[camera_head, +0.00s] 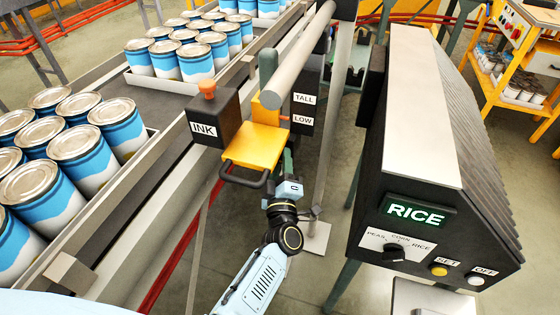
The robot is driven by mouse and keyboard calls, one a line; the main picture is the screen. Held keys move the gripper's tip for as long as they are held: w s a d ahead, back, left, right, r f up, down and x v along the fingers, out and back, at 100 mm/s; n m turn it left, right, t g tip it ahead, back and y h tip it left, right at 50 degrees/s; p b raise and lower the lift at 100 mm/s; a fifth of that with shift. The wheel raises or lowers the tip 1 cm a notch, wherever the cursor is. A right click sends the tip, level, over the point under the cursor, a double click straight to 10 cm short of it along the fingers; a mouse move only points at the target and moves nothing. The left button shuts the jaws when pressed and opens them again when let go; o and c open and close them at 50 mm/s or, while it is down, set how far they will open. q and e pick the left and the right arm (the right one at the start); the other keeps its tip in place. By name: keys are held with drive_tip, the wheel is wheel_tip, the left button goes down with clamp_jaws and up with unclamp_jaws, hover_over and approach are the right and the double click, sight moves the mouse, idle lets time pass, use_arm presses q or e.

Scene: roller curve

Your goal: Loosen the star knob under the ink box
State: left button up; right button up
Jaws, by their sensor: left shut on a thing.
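The ink box (220,117) is a dark block with a white INK label and an orange knob on top. It stands beside the conveyor rail, left of a yellow plate (258,146) with a black loop handle (243,180) at its front. My left gripper (289,168) reaches up from below at the plate's right edge. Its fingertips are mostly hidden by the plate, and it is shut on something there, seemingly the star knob. The star knob itself is hidden from this view. My right gripper is not in view.
A conveyor (155,105) with trays of blue-and-white cans runs along the left. A grey horizontal bar (298,55) and a TALL/LOW plate (303,108) are just above my gripper. A dark control cabinet (425,150) showing RICE stands close on the right.

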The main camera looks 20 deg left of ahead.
use_arm(q)
drive_tip(key=shift+w+r+n, duration=0.1)
drive_tip(key=shift+r+n, duration=0.1)
drive_tip(key=shift+n, duration=0.3)
drive_tip(key=o, duration=1)
drive_tip(key=shift+w, duration=0.1)
drive_tip(key=shift+f, duration=0.1)
